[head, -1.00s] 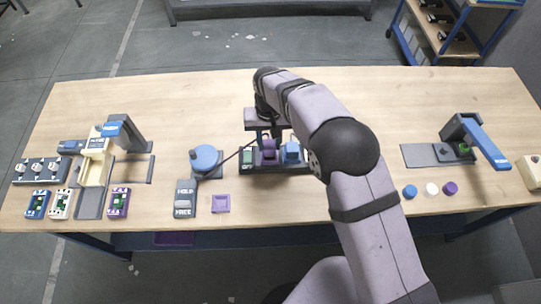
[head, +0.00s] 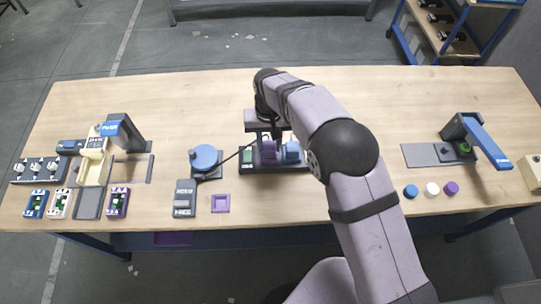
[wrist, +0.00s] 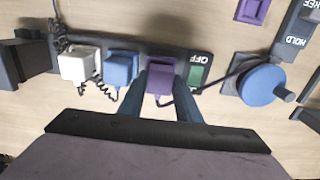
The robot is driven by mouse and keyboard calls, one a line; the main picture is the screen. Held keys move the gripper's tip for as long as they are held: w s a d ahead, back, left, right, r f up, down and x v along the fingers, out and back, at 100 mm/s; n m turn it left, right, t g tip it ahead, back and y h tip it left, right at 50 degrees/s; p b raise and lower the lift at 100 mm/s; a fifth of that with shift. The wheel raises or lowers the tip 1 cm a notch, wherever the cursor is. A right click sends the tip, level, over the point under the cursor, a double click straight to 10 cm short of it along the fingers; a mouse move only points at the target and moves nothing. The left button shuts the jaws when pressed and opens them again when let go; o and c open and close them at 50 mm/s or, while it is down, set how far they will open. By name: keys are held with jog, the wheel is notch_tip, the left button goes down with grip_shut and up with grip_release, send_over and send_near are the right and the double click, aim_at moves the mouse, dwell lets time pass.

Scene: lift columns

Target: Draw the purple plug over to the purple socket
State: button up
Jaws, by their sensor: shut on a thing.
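The purple plug (wrist: 160,82) is at the dark strip (wrist: 212,54), between a blue plug and the green switch. It also shows in the head view (head: 269,151). My gripper (wrist: 160,92) is shut on it, one finger on each side. A dark cord runs from the plug to the blue reel (wrist: 258,84), also in the head view (head: 205,157). No separate purple socket face shows on the strip. The spot under the plug is hidden, so I cannot tell whether the plug is seated.
The blue plug (wrist: 121,67) and white plug (wrist: 79,64) sit close beside the purple one. The green switch (wrist: 197,76) is on its other side. A purple square tray (head: 220,203) and a grey HOLD box (head: 184,198) lie near the front edge. The back of the table is clear.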

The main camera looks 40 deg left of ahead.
aim_at(269, 146)
jog(key=shift+f+b, duration=0.3)
jog(key=shift+f, duration=0.2)
dwell(0.3)
jog(key=o, duration=1.3)
jog(key=shift+c, duration=0.2)
jog(key=shift+r, duration=0.2)
jog(key=shift+r+p, duration=2.3)
jog(key=shift+r, duration=1.05)
